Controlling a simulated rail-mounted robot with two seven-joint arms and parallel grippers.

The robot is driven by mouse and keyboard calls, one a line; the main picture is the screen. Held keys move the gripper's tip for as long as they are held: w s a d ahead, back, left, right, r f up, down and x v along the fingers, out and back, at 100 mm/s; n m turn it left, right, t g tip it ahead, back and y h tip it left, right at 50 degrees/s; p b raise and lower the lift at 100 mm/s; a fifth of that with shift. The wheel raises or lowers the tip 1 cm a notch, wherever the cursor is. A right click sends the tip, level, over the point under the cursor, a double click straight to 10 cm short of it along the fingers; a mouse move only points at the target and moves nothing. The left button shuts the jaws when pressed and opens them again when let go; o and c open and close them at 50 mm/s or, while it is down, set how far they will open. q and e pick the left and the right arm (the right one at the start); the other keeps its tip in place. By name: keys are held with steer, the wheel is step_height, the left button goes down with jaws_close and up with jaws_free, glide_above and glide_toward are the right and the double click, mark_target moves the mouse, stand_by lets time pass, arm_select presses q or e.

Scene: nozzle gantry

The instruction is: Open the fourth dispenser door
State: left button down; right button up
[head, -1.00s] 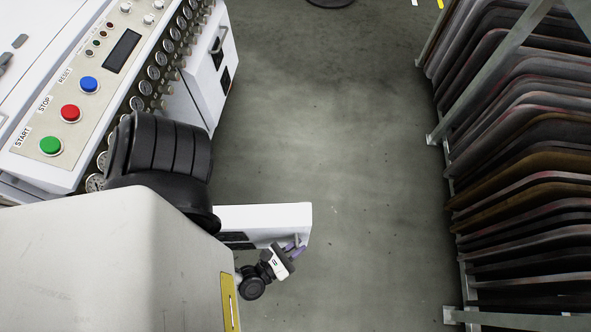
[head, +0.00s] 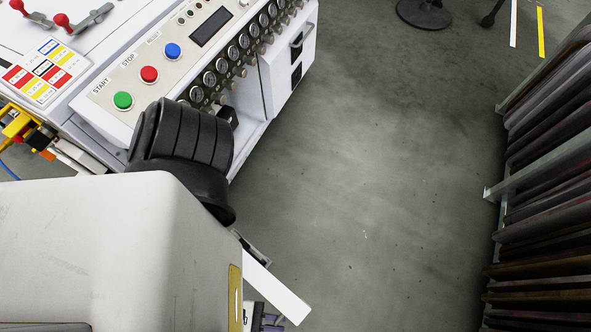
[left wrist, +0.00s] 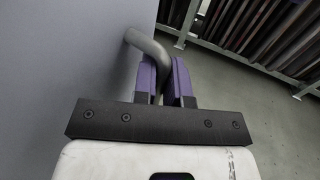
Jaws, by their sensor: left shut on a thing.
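A white dispenser door (head: 275,288) stands swung out from the machine at the bottom of the head view, slanting down to the right. My left gripper (head: 270,322) is partly visible beside it at the bottom edge. In the left wrist view, the purple fingers of my left gripper (left wrist: 167,85) are shut on a grey bent bar handle (left wrist: 148,46). The handle joins a flat pale door face (left wrist: 85,60) at the left. My arm hides the door's hinge side in the head view. My right gripper is not in view.
The white machine (head: 285,85) carries gauges, a green button (head: 123,100), a red button (head: 149,74) and a blue button (head: 173,51). Another door handle (head: 297,42) shows on its front. A rack of dark panels (head: 550,190) stands at the right. The floor (head: 370,170) between is clear.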

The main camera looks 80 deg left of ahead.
arm_select(q)
steer(key=shift+s+d+h, duration=0.3)
steer(key=shift+s+d, duration=0.05)
steer(key=shift+s, duration=0.2)
steer(key=c, duration=1.5)
jaws_free()
steer(key=p+v, duration=0.2)
steer(key=v, duration=0.5)
steer(key=shift+s, duration=0.3)
